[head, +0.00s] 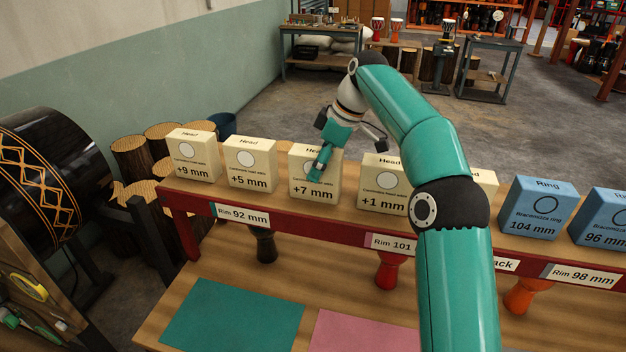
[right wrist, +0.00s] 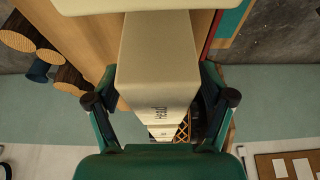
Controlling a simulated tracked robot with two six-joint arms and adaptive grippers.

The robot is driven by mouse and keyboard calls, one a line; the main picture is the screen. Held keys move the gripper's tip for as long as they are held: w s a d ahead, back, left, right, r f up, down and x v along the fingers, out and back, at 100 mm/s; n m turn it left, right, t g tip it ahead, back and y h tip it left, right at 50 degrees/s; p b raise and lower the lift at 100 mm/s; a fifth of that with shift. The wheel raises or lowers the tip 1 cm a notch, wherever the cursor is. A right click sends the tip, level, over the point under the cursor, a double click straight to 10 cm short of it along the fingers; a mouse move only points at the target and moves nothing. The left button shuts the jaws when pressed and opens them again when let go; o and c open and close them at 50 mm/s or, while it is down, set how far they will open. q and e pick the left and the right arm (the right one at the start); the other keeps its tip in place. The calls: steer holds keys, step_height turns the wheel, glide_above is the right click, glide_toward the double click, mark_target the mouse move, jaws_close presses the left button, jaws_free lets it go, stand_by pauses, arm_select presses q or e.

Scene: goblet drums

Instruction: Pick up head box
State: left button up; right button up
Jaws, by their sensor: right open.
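Cream head boxes stand in a row on the red-edged shelf: +9 mm (head: 195,158), +5 mm (head: 250,165), +7 mm (head: 312,185) and +1 mm (head: 381,190). A further cream box (head: 485,184) is mostly hidden behind my right arm. My right gripper (head: 325,160) is at the +7 mm box, with one finger in front of its printed face. In the right wrist view a cream box marked "Head" (right wrist: 158,65) lies between the two spread fingers of the right gripper (right wrist: 160,100), which is open. Contact cannot be told. My left gripper is not in view.
Blue ring boxes (head: 537,210) stand further right on the shelf. Neighbouring head boxes stand close on both sides. Below are small goblet drums (head: 390,271), a green mat (head: 233,313) and a pink mat (head: 360,333). A large black drum (head: 55,180) stands at left.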

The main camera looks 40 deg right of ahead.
steer(key=shift+x, duration=1.2)
steer(key=c, duration=1.1)
steer(key=shift+c, duration=0.2)
